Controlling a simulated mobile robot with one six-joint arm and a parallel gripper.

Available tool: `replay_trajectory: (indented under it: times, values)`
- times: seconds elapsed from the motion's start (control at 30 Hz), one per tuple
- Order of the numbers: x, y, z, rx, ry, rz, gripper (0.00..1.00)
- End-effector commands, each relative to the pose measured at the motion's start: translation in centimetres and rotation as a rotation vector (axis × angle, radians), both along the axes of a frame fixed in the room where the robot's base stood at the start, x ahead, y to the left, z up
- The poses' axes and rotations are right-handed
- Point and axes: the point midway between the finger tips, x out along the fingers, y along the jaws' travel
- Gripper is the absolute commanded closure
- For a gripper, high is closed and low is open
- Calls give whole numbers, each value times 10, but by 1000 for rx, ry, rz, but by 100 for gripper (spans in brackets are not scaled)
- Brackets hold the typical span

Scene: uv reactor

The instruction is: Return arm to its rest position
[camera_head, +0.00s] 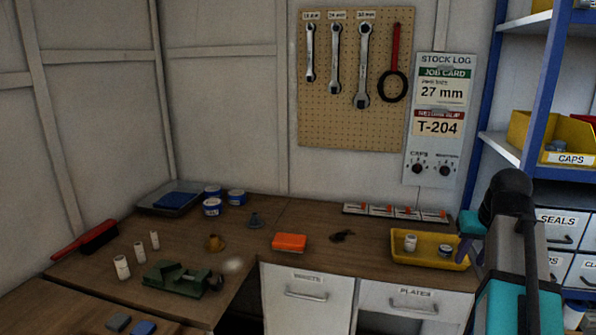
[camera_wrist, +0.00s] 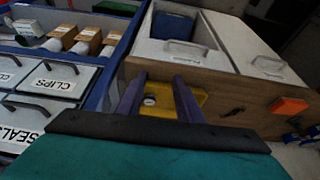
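My arm rises at the right of the head view, in front of the shelving. My gripper (camera_head: 466,238) shows partly there, beside the right end of the yellow tray (camera_head: 405,257). In the wrist view my gripper (camera_wrist: 160,80) has its two purple fingers apart, with nothing held between them. The yellow tray (camera_wrist: 196,97) shows beyond and between the fingers, on the workbench. I cannot tell how far the fingers are from the tray.
Blue shelving (camera_head: 549,85) with a yellow CAPS bin (camera_head: 553,140) and labelled drawers (camera_head: 562,228) stands close to my arm. The workbench holds an orange box (camera_head: 289,242), a green vise (camera_head: 180,279) and a red brush (camera_head: 88,240). Tools hang on a pegboard (camera_head: 333,127).

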Motion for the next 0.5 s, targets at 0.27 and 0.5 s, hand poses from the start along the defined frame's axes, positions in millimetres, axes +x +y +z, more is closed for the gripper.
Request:
replay_trajectory:
  times: [0.27,0.5]
  values:
    - [8,15,-30,20,41,27,67]
    - [15,34,-71,47,100,58,67]
